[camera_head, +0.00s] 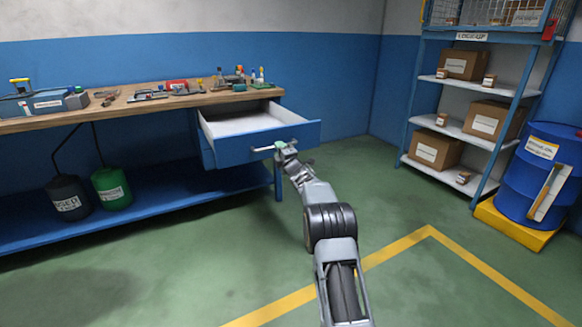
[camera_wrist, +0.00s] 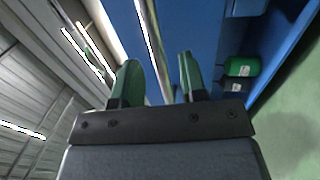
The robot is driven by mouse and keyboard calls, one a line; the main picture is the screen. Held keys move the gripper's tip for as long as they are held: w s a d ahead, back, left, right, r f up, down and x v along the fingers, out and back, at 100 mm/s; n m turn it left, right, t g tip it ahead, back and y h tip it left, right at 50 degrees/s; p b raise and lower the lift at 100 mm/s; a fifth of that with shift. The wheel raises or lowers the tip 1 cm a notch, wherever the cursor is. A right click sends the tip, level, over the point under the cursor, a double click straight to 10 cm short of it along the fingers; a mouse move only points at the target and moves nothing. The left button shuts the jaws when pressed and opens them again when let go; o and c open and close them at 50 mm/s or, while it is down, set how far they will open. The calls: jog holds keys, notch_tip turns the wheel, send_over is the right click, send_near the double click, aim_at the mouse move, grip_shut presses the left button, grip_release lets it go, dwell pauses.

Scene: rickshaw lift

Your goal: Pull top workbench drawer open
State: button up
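The top workbench drawer (camera_head: 264,140) is pulled well out from under the wooden bench top, and its pale, empty inside shows. Its light bar handle (camera_head: 262,149) is on the blue front. My gripper (camera_head: 284,146) is at the right part of this handle. In the wrist view, the green fingers of my gripper (camera_wrist: 158,72) stand apart. A light bar (camera_wrist: 150,38), seemingly the handle, runs between them with visible gaps at its sides. I cannot tell whether either finger touches it.
A shelf rack (camera_head: 470,125) and blue drum (camera_head: 540,175) stand right. Green floor before the drawer is clear.

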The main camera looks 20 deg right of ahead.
jog(key=p+v, duration=0.1)
jog(key=v, duration=1)
dwell(0.3)
jog(key=s+a+r+m+g+h+p, duration=0.1)
jog(key=s+a+r+m+g+p, duration=0.2)
jog(key=r+p, duration=0.35)
jog(key=s+a+r+m+g+h+p, duration=0.1)
jog(key=s+a+r+m+g+p, duration=0.1)
jog(key=s+r+m+p, duration=0.45)
jog(key=s+a+r+m+g+h+p, duration=0.1)
jog(key=s+a+r+g+p, duration=0.15)
jog(key=r+p, duration=0.45)
jog(key=s+a+r+m+g+p, duration=0.2)
jog(key=s+a+r+g+p, duration=0.1)
jog(key=s, duration=0.6)
jog(key=s+a+r+m+g+y+p, duration=0.1)
jog(key=s+a+r+m+g+p, duration=0.2)
jog(key=s+p, duration=0.5)
jog(key=s+a+r+m+g+p, duration=0.3)
jog(key=s+a+r+p, duration=0.1)
jog(key=s, duration=0.6)
jog(key=shift+s+r+y+p, duration=0.2)
jog(key=shift+r+y+p, duration=0.2)
jog(key=shift+r+p, duration=0.35)
jog(key=shift+a+r, duration=0.1)
jog(key=shift+a, duration=0.1)
